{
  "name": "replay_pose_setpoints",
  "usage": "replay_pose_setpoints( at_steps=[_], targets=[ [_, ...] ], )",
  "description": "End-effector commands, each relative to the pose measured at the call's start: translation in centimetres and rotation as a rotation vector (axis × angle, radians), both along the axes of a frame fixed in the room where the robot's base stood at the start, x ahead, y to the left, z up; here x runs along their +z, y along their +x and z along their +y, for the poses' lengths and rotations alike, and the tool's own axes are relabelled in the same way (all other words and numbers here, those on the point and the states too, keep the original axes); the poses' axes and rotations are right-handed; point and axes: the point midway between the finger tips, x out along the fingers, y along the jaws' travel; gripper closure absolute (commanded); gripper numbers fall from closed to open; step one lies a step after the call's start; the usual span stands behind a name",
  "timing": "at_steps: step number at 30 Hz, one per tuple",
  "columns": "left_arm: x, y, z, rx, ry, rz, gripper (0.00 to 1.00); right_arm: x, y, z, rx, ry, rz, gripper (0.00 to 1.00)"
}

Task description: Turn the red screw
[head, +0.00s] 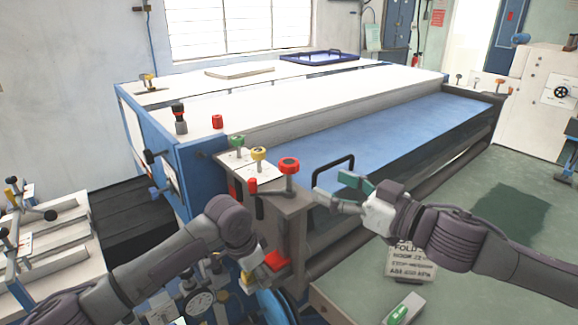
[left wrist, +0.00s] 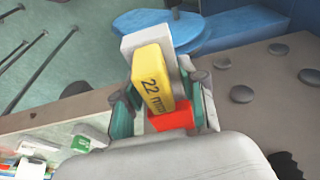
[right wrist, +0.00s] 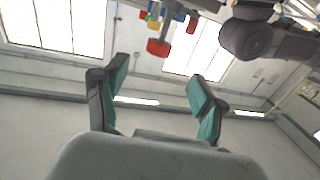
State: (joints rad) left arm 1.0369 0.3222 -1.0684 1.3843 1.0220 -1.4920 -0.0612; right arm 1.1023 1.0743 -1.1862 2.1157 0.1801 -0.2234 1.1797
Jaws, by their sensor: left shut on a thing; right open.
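A red-topped screw (head: 289,167) stands upright at the machine's near corner, beside a yellow knob (head: 258,155) and a green knob (head: 237,142). My right gripper (head: 338,190) is open and empty, just right of and slightly below the red screw, apart from it. In the right wrist view its fingers (right wrist: 155,95) are spread, with a red knob (right wrist: 158,48) above them. My left gripper (left wrist: 163,105) is shut around a yellow block marked 22 mm (left wrist: 153,80) with a red part (left wrist: 172,118) beside it. In the head view the left fingers are mostly hidden below the wrist.
A black handle (head: 335,170) rises right of the red screw, close to my right gripper. A blue bed (head: 390,130) extends behind. A green table (head: 490,215) with a label card (head: 412,262) lies at right.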

Motion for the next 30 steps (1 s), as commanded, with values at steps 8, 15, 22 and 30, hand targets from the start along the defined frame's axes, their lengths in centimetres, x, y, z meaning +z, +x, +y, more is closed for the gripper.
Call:
replay_pose_setpoints(
  at_steps=[8,15,22,30],
  targets=[
    [-0.2,-0.2,-0.2,-0.004,-0.002,0.005,0.87,0.2,3.5,3.7,0.003,0.001,-0.003,0.3],
    [-0.2,-0.2,-0.2,-0.004,-0.002,0.004,0.87,0.1,6.6,6.7,0.003,0.001,-0.003,0.3],
    [-0.2,-0.2,-0.2,-0.004,-0.002,0.004,0.87,0.1,8.0,8.0,0.002,0.001,-0.002,0.3],
    [-0.2,-0.2,-0.1,-0.003,-0.002,0.004,0.87,0.1,8.1,8.1,0.002,0.001,-0.002,0.3]
  ],
)
